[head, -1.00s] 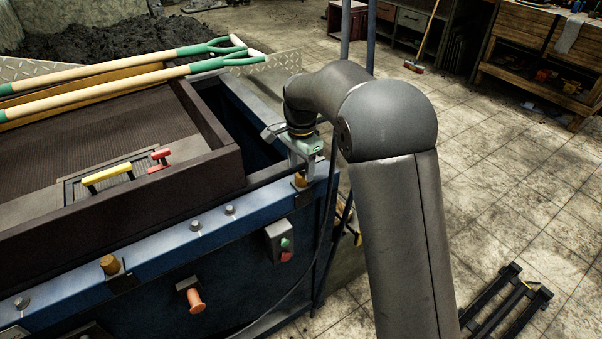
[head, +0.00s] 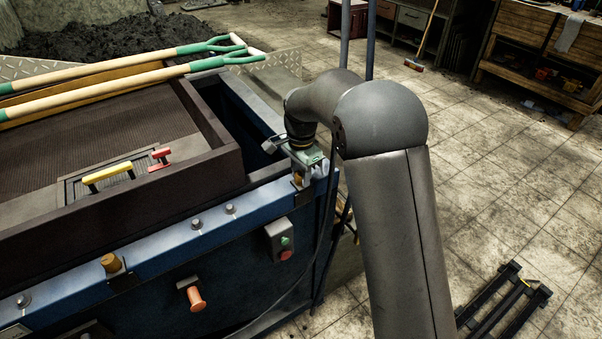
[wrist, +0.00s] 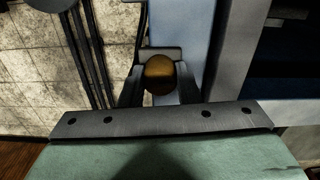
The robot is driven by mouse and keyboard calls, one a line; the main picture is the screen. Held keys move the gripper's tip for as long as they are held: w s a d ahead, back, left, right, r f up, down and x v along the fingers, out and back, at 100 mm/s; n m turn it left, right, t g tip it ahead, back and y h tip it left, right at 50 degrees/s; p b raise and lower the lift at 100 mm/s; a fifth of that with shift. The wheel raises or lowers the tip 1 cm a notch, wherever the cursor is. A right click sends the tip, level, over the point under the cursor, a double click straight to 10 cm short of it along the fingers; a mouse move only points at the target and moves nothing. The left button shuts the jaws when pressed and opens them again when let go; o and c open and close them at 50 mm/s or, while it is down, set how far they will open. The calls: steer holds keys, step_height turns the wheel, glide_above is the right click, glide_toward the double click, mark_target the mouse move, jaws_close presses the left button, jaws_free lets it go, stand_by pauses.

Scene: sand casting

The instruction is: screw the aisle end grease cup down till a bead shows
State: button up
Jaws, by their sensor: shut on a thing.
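The aisle end grease cup (wrist: 159,72) is a round brass-coloured cup at the corner of the blue machine frame. In the wrist view it sits between my two dark fingers, which press on it from both sides. In the head view my gripper (head: 301,177) points down over that corner and is shut on the cup, hiding most of it. The cup's base is hidden, and I cannot make out a bead of grease.
Another brass cup (head: 111,263) stands further along the blue rail (head: 165,248). A switch box (head: 280,241) and an orange knob (head: 195,299) stick out from the front panel. Long-handled shovels (head: 130,88) lie across the machine. The tiled floor at right is mostly open.

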steer(key=m, duration=0.8)
steer(key=shift+r+m+p, duration=0.1)
steer(key=shift+m+p, duration=0.2)
steer(key=shift+m, duration=0.1)
steer(key=m+p, duration=0.1)
steer(key=m, duration=0.3)
steer(key=shift+m+p, duration=0.85)
steer(key=shift+m, duration=0.95)
steer(key=o, duration=1)
steer(key=shift+c, duration=0.2)
